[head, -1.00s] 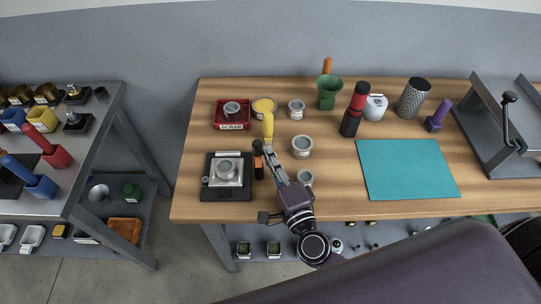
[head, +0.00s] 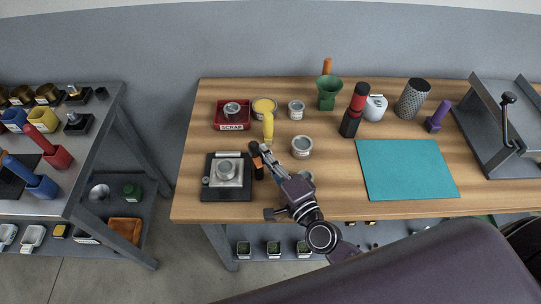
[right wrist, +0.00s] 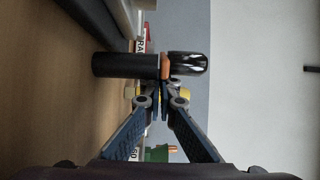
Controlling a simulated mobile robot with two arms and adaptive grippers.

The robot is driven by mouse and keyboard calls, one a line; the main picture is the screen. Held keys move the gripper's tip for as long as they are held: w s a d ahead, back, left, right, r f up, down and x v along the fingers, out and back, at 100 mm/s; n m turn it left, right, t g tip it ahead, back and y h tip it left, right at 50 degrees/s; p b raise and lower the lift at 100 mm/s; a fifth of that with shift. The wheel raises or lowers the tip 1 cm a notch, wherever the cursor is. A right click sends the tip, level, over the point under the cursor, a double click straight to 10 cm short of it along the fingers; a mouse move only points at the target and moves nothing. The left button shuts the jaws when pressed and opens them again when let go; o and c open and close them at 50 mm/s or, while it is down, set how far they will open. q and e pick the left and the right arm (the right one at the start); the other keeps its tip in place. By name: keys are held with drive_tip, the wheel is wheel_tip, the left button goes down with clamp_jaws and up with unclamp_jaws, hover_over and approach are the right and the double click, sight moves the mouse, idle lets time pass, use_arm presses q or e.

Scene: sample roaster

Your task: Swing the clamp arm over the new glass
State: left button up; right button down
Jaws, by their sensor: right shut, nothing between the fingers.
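A black fixture base (head: 216,190) on the left of the table carries a square silver block (head: 237,181) with a round glass-like disc (head: 226,167) on it. A silver bar (head: 228,154) lies along its far edge and a small round knob (head: 206,181) is at its left; I cannot tell which part is the clamp arm. Just right of the base is a black-and-orange upright piece (head: 258,171); the right wrist view shows its black cylinder (right wrist: 125,66), orange ring and glossy black end. My right gripper (head: 264,147) is shut and empty, its tips close to this piece; contact is unclear. My left gripper is out of view.
A grey-topped tin (head: 302,147) is right of my gripper. A teal mat (head: 408,168) lies clear further right.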

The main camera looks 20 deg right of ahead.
idle(0.4)
drive_tip(key=shift+s, duration=0.2)
drive_tip(key=v, duration=1.1)
drive_tip(key=shift+s+d, duration=0.2)
drive_tip(key=shift+s, duration=0.1)
